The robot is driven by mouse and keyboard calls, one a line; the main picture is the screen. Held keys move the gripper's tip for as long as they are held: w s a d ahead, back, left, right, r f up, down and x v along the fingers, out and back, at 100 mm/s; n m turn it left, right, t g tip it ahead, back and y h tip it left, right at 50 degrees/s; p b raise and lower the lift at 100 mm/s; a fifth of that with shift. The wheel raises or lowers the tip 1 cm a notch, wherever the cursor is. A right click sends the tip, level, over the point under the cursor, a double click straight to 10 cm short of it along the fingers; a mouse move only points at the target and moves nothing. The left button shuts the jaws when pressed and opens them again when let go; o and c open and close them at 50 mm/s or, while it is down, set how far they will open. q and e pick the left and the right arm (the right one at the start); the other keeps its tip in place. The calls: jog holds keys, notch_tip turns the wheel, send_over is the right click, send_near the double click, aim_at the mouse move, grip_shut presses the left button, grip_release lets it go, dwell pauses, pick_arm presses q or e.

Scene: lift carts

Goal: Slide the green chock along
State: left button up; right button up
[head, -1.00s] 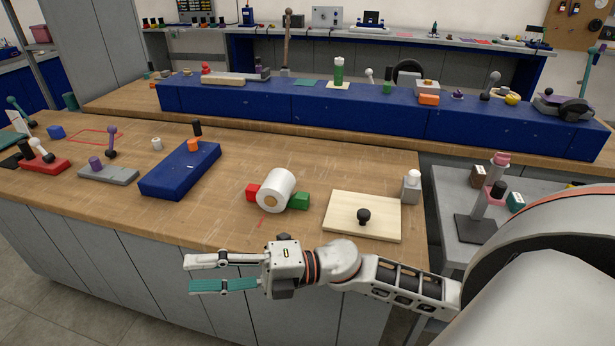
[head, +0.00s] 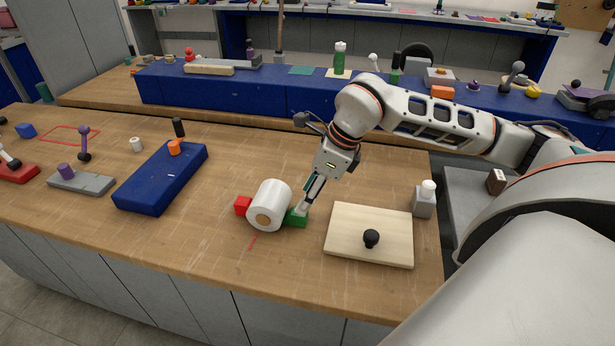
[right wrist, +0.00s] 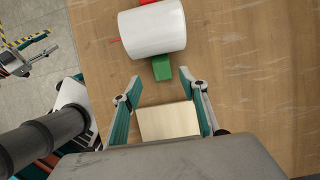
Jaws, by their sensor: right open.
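The green chock (head: 296,218) lies on the wooden bench against the right side of a white roll (head: 269,206). A red chock (head: 243,206) sits at the roll's left side. My right gripper (head: 306,200) points down at the green chock, its fingers partly covering it. In the right wrist view my right gripper (right wrist: 166,82) is open, and the green chock (right wrist: 162,67) shows just beyond and between the fingertips. I cannot tell whether a finger touches it. My left gripper (right wrist: 48,42) shows open over the floor at the left of the wrist view.
A pale board with a black knob (head: 342,245) lies right of the green chock. A grey block with a white top (head: 423,203) stands near the right edge. A blue block (head: 140,193) lies to the left. Bench between chock and board is clear.

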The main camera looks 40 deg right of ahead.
aim_at(295, 216)
jog(key=shift+w+d+f, duration=0.1)
jog(key=shift+w+f, duration=0.2)
jog(key=shift+x, duration=3.55)
jog(key=shift+s, duration=0.1)
jog(key=shift+c, duration=0.4)
jog(key=c, duration=1.1)
